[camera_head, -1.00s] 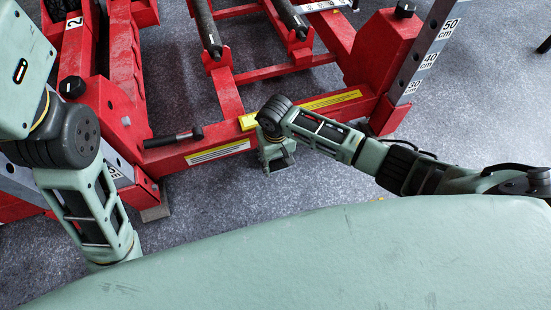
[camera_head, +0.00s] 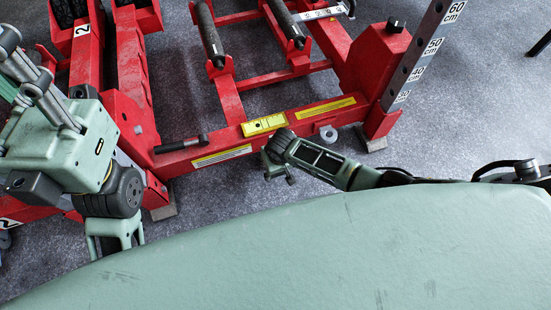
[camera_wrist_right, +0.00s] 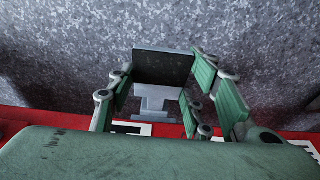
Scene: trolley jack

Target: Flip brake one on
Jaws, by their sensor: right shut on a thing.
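My right gripper (camera_head: 280,175) is in front of the lower red beam of the trolley jack (camera_head: 300,118), near the middle of its front side. In the right wrist view my right gripper (camera_wrist_right: 172,85) has green fingers on both sides of a dark flat plate (camera_wrist_right: 163,68) on a light grey bracket, and is shut on it. The plate looks like a brake pedal, but no number shows on it. In the head view the gripper and wrist hide it. My left arm is at the left edge; metal rods (camera_head: 45,85) at its end may be the left gripper, its jaws unclear.
A yellow label (camera_head: 264,125) and a black-gripped handle (camera_head: 180,144) are on the beam. A grey round part (camera_head: 328,133) shows beside my right arm. A post with centimetre marks (camera_head: 418,60) stands at the right. The grey floor at far right is mostly clear.

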